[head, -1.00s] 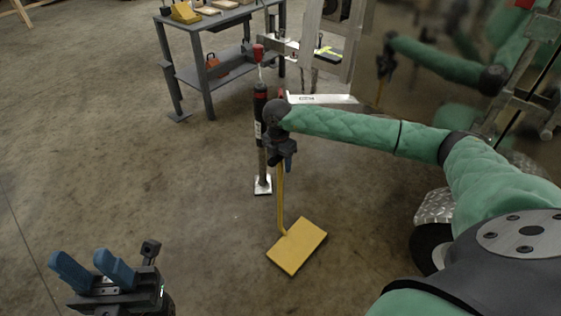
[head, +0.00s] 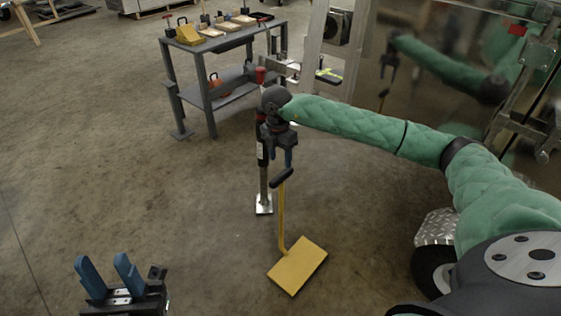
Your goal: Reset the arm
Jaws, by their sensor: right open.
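My right arm comes in from the right, and its gripper (head: 280,152) hangs with its fingers down, open and empty. Just below it stands a yellow wheel chock (head: 297,266) on the floor, with an upright yellow handle and a black grip (head: 282,178) on top. The grip looks clear of the fingers. My left gripper (head: 105,275) is at the bottom left, its two blue fingers apart and pointing up, with nothing between them.
A trailer jack (head: 264,204) with a foot on the floor stands close behind my right gripper. A grey workbench (head: 210,95) with chocks on it is at the back. The shiny trailer wall (head: 410,90) and a wheel (head: 430,265) are on the right. The left floor is clear.

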